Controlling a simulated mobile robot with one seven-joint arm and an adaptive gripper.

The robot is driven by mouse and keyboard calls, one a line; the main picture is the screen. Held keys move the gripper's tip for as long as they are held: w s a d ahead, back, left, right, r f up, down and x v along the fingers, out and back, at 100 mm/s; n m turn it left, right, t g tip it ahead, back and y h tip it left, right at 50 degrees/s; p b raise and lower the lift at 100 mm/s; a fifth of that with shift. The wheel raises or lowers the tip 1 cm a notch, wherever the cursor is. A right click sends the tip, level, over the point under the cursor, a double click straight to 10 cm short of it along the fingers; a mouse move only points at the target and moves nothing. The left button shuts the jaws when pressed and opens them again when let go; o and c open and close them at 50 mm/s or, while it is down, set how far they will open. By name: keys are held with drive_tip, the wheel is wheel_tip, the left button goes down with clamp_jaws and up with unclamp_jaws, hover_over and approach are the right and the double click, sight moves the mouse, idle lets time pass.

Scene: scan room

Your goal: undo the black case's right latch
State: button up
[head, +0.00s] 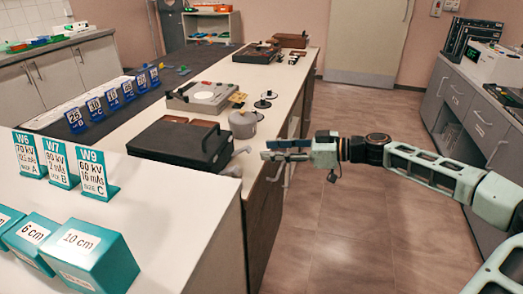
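One is farther back (240,151) and one nearer (232,170). I cannot tell which is the right latch, or whether either is fastened. My gripper (265,149) reaches in from the right, just past the counter's edge. Its two fingers point left towards the case and look apart, with nothing between them. The fingertips appear a little to the right of the farther lever, not touching it.
A grey pot (243,125) stands just behind the case. A grey device with a round dial (202,95) is farther back. Teal sign cards (93,175) and teal blocks (87,256) stand at the near left. The aisle floor (345,215) on the right is clear.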

drive_tip(key=v, duration=0.7)
drive_tip(key=shift+d, duration=0.35)
drive_tip(key=shift+s, duration=0.15)
